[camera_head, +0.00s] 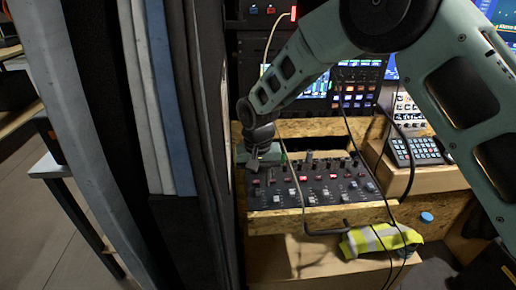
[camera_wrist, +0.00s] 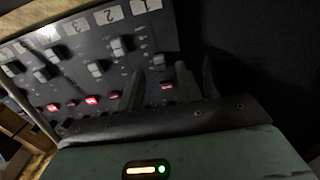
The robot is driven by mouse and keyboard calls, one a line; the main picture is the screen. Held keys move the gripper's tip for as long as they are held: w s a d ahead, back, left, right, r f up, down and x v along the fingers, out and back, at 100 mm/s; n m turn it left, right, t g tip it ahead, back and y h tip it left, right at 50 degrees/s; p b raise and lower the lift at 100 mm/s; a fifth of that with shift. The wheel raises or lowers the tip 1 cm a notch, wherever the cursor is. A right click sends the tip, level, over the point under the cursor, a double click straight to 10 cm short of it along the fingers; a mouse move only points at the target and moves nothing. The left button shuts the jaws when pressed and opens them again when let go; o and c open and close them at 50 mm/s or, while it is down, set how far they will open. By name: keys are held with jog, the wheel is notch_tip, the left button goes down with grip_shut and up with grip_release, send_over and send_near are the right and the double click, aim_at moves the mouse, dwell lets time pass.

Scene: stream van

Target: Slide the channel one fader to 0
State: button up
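The dark mixer panel (camera_head: 313,196) sits on a wooden shelf in the head view. It fills the upper left of the wrist view, with white channel labels. The label for channel one (camera_wrist: 146,6) is the rightmost, and a grey fader cap (camera_wrist: 158,60) is below it. My gripper (camera_head: 254,163) is at the panel's left end in the head view. In the wrist view, my gripper (camera_wrist: 160,82) has its fingers apart, low over the channel one strip, with the cap seen just beyond the gap. I cannot tell whether they touch it; nothing is visibly held.
Other fader caps (camera_wrist: 121,45) and red lit buttons (camera_wrist: 91,100) lie close by on the panel. A cable (camera_head: 291,180) crosses the mixer. A yellow vest (camera_head: 378,239) lies below it. A keypad (camera_head: 415,151) stands right. Dark curtains (camera_head: 205,150) hang close on the left.

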aim_at(258, 191)
notch_tip(258, 191, up, 15)
jog(key=shift+f, duration=0.15)
dwell(0.4)
jog(key=s+d+n, duration=0.2)
jog(key=s+d, duration=0.1)
jog(key=s, duration=0.7)
jog(key=s+d+r+n+p, duration=0.1)
jog(key=s+d+n, duration=0.2)
jog(key=s, duration=0.8)
jog(key=s+d+n+p, duration=0.1)
jog(key=s+d+n, duration=0.1)
jog(key=s, duration=0.8)
jog(key=shift+s+d+r+n+y, duration=0.3)
jog(key=shift+s+d, duration=0.05)
jog(key=shift+d, duration=0.3)
